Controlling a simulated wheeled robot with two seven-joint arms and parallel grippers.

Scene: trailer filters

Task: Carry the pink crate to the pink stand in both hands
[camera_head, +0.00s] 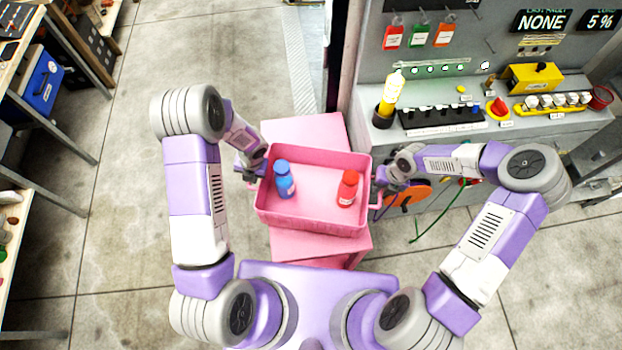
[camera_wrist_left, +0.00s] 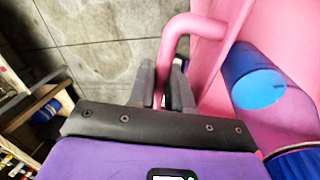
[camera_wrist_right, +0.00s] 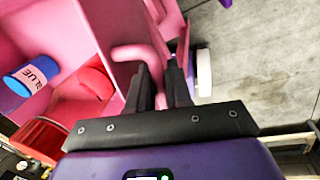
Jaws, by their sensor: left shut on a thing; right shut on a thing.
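The pink crate (camera_head: 312,216) is in the middle of the head view, over the pink stand (camera_head: 306,130). I cannot tell whether it rests on the stand or hangs just above it. My left gripper (camera_head: 255,172) is shut on the crate's left handle, which shows between the fingers in the left wrist view (camera_wrist_left: 168,75). My right gripper (camera_head: 380,185) is shut on the right handle, seen in the right wrist view (camera_wrist_right: 140,58). The crate looks about level.
A grey workbench (camera_head: 450,130) with a lamp, buttons and a yellow box stands close on the right. An orange disc (camera_head: 408,195) and a green cable hang at its front. Shelves with a blue box (camera_head: 40,82) stand at the left. The floor (camera_head: 120,190) between is clear.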

